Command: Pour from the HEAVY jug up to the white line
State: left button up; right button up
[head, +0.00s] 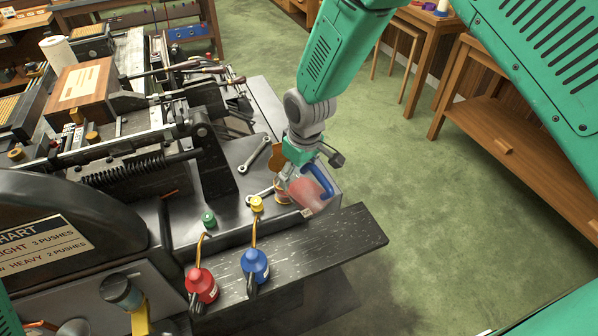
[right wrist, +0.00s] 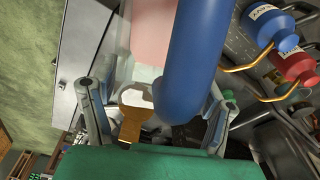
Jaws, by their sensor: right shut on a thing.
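A clear jug (head: 308,197) with pinkish contents and a blue handle (head: 319,177) is at the right side of the machine, above its dark front ledge. It looks tilted. My right gripper (head: 303,160) is shut on the handle. The right wrist view shows the blue handle (right wrist: 190,60) between the fingers and the pink contents (right wrist: 160,30) behind it. A brown tag (right wrist: 134,115) hangs beside it. A small round gold-rimmed vessel (head: 281,187) is partly hidden left of the jug. I cannot make out a white line or a label on the jug. My left gripper is not in view.
A red oil can (head: 202,284) and a blue oil can (head: 255,264) with long spouts stand on the ledge (head: 345,238). Wrenches (head: 254,154) lie on the metal bed. A chart (head: 40,248) is at the left. Green floor (head: 430,210) is clear at right.

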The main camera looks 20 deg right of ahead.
jog(key=shift+a, duration=0.1)
jog(key=shift+w+d+f, duration=0.1)
jog(key=shift+d, duration=0.9)
jog(key=shift+a, duration=0.6)
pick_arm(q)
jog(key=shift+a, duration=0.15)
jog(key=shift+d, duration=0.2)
pick_arm(e)
jog(key=shift+d, duration=0.15)
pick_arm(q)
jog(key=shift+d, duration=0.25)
pick_arm(e)
jog(key=shift+w+g, duration=0.1)
jog(key=shift+g, duration=0.2)
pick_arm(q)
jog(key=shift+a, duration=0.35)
pick_arm(e)
jog(key=shift+a+r, duration=0.25)
jog(key=shift+a, duration=0.2)
